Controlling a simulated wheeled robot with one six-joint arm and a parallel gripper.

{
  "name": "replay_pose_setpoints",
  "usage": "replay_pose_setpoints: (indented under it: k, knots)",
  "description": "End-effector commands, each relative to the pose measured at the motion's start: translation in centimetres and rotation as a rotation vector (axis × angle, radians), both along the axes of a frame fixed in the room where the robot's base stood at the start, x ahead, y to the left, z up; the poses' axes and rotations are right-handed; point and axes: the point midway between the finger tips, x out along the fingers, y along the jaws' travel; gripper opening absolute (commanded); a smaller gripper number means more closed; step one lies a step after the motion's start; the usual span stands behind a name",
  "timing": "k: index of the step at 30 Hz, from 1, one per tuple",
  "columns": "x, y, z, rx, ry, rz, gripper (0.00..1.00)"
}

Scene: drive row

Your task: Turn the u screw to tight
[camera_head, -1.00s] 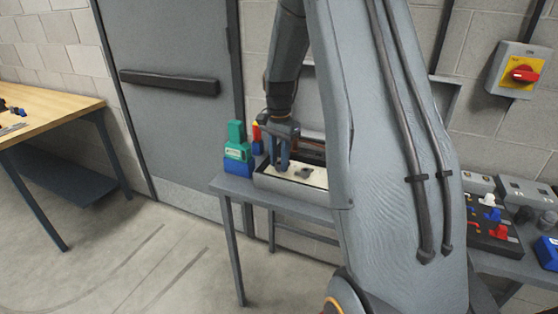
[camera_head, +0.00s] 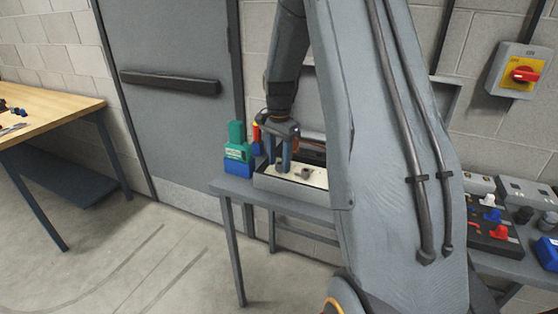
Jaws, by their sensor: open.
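An open grey box (camera_head: 288,191) with a pale inner panel (camera_head: 316,178) sits on the grey table. A small dark part (camera_head: 305,174) stands up from the panel; I cannot tell whether it is the u screw, and no label is readable. My gripper (camera_head: 283,171) points down over the left part of the panel, just left of that dark part. Its two fingers are apart and nothing shows between them. My arm hides the right end of the box.
A green and blue device (camera_head: 237,150) stands left of the box, with a red and yellow item (camera_head: 257,138) behind it. Panels with coloured knobs (camera_head: 490,215) are at right. A red-yellow switch (camera_head: 521,73) is on the wall. The floor at left is clear.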

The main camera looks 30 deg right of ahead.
Motion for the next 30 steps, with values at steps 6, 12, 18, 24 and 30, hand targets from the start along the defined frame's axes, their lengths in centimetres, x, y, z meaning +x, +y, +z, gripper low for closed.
replay_pose_setpoints:
  k: [6,12,18,24,30]
  knots:
    - [0.1,0.0,1.5,-0.001,-0.003,0.0,0.42]
    - [0.1,0.0,4.8,-0.001,-0.003,0.0,0.42]
    - [0.1,0.0,7.2,0.0,-0.002,0.0,0.42]
    - [0.0,0.1,7.9,0.0,0.0,0.0,0.42]
    - [0.0,0.1,7.8,0.0,0.0,0.0,0.42]
